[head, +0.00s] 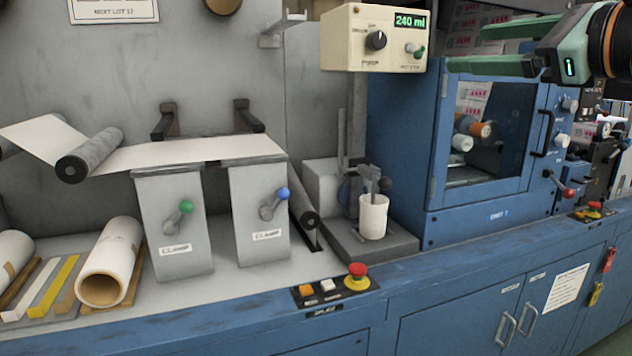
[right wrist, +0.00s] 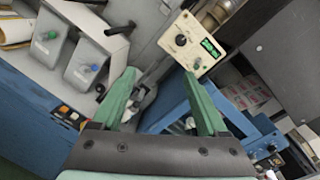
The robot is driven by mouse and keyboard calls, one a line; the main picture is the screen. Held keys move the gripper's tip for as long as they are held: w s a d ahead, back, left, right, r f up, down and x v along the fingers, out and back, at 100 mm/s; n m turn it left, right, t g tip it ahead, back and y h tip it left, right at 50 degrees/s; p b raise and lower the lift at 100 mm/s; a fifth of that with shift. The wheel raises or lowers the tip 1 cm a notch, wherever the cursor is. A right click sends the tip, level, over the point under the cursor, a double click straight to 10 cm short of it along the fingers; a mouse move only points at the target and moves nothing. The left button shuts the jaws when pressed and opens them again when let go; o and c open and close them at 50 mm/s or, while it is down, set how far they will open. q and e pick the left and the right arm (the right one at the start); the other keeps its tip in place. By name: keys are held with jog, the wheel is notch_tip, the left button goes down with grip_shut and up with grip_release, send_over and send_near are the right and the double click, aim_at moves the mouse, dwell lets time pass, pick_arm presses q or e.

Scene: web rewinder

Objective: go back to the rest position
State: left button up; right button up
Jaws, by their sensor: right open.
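My right gripper (head: 468,47) reaches in from the upper right of the head view, in front of the blue cabinet's top. Its two green fingers point left and are spread, with nothing between them. In the right wrist view the open fingers (right wrist: 160,82) also stand apart. The fingertips are to the right of the cream control box (head: 372,40), which reads 240 ml. I cannot tell the exact gap. My left gripper is in neither view.
The blue cabinet (head: 433,160) with a window stands below the gripper. A white cup (head: 373,217) stands on a grey base. Two clamps with a green knob (head: 186,207) and a blue knob (head: 282,194) are at left. A red stop button (head: 357,270) is on the front edge.

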jog(key=a+f+m+g+y, duration=0.4)
jog(key=a+f+g+y, duration=0.55)
jog(key=a+f, duration=0.8)
jog(key=d+f+m+t+h, duration=0.3)
jog(key=f+m+t+h, duration=0.1)
jog(key=f+m, duration=0.65)
jog(key=d+f+m+t+h, duration=0.3)
jog(key=d+f+m+t, duration=0.1)
jog(key=f+m, duration=0.65)
jog(key=d+f+m+t+h, duration=0.3)
jog(key=f+m+t+h, duration=0.1)
jog(key=f+m, duration=0.6)
jog(key=s+f+m+g+h, duration=0.3)
jog(key=s+f+m+g, duration=0.7)
jog(key=s+f, duration=1.2)
pick_arm(q)
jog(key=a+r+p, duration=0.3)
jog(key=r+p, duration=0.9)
jog(key=p, duration=0.4)
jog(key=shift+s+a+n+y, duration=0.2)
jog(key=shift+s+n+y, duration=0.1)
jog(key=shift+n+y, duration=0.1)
pick_arm(e)
jog(key=d+r+m+t+h, duration=0.1)
jog(key=d+r, duration=0.2)
jog(key=r, duration=0.7)
jog(key=shift+w+d+r, duration=0.2)
jog(key=shift+w+d, duration=0.1)
jog(key=shift+d, duration=0.1)
